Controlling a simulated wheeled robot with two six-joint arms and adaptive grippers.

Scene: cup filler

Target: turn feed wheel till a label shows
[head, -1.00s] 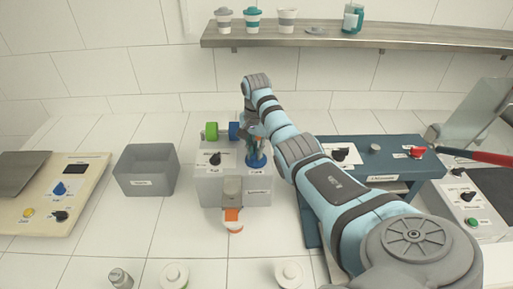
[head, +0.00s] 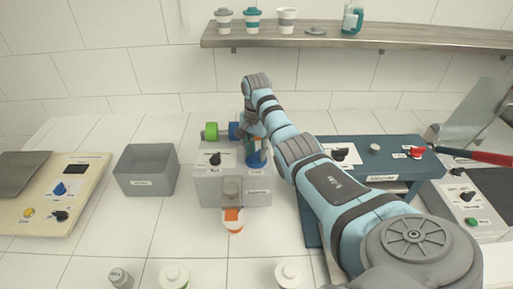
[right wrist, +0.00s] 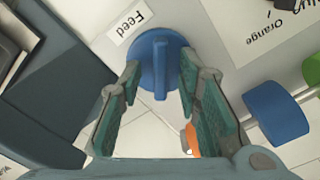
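The label machine is a grey box (head: 207,187) with a black knob (head: 215,158) on top. Its blue feed wheel (head: 257,160) shows below my right gripper (head: 254,143). In the right wrist view the feed wheel (right wrist: 157,48), a disc with a raised fin, is beside a "Feed" label. My right gripper (right wrist: 160,82) is open, its fingers on either side of the fin with gaps visible. An orange and white piece (head: 233,216) sits at the machine's front; I cannot tell whether it is a label. My left gripper is out of view.
Green (head: 211,132) and blue rollers stand behind the knob. A grey bin (head: 145,185) and a beige panel (head: 85,210) are to the left. A dark blue machine (head: 400,150) is to the right. White round items (head: 174,274) stand in front. A shelf (head: 400,38) holds cups.

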